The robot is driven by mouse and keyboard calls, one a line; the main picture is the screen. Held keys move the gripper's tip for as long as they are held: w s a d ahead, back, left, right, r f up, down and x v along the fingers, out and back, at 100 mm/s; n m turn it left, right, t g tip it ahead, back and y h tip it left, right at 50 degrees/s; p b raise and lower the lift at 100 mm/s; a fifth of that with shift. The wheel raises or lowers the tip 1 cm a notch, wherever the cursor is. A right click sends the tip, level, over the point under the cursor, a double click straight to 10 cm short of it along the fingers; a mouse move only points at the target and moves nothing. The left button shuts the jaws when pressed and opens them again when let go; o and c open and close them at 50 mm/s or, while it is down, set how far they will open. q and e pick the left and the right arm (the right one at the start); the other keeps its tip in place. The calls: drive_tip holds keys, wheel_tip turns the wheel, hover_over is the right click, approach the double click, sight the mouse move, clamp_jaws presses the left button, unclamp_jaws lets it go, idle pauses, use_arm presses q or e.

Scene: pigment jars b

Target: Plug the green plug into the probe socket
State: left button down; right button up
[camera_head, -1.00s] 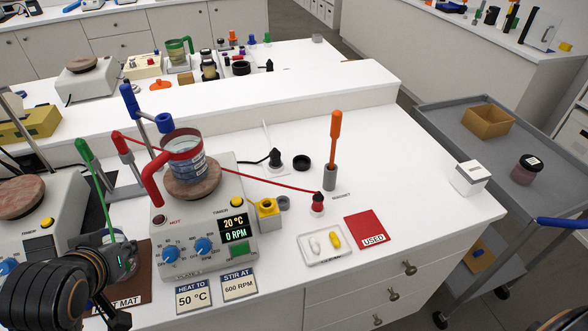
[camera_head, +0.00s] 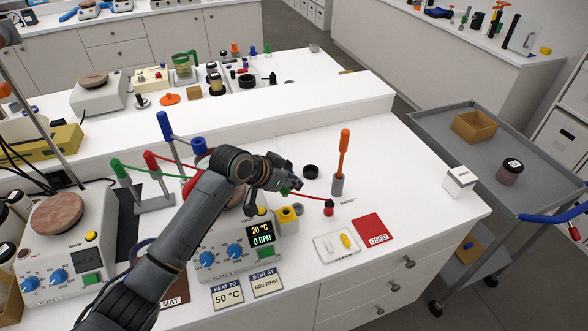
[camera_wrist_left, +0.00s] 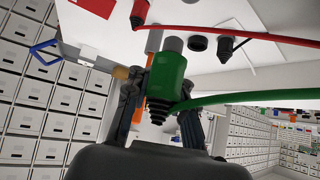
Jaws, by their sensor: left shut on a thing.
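My left gripper (camera_head: 283,180) is shut on the green plug (camera_wrist_left: 169,76), held above the bench right of the near hotplate. The plug is mostly hidden in the head view, where a small green part (camera_head: 284,190) shows at the fingers. Its green cord (camera_wrist_left: 250,97) trails to the right in the wrist view. My right gripper is not in view.
A red plug (camera_head: 329,208) with a red cord stands close right of the gripper. A black ring (camera_head: 311,171) and an orange rod (camera_head: 344,153) in a grey holder stand beyond. My left arm covers much of the hotplate (camera_head: 215,265).

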use_arm(q)
drive_tip(key=b, duration=0.3)
hover_over(293, 210)
drive_tip(key=shift+w+f, duration=0.1)
drive_tip(key=shift+f, duration=2.8)
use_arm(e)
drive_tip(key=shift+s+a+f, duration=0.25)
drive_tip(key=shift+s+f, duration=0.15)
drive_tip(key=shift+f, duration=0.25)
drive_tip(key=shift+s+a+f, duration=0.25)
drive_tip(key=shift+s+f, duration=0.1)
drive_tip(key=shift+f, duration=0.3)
use_arm(q)
drive_tip(key=shift+p, duration=0.35)
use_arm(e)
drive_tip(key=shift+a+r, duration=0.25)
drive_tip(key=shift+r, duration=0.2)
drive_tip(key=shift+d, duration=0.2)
use_arm(q)
drive_tip(key=shift+p, duration=0.4)
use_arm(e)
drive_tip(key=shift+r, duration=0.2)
use_arm(q)
drive_tip(key=shift+f+b, duration=0.95)
drive_tip(key=shift+f, duration=0.4)
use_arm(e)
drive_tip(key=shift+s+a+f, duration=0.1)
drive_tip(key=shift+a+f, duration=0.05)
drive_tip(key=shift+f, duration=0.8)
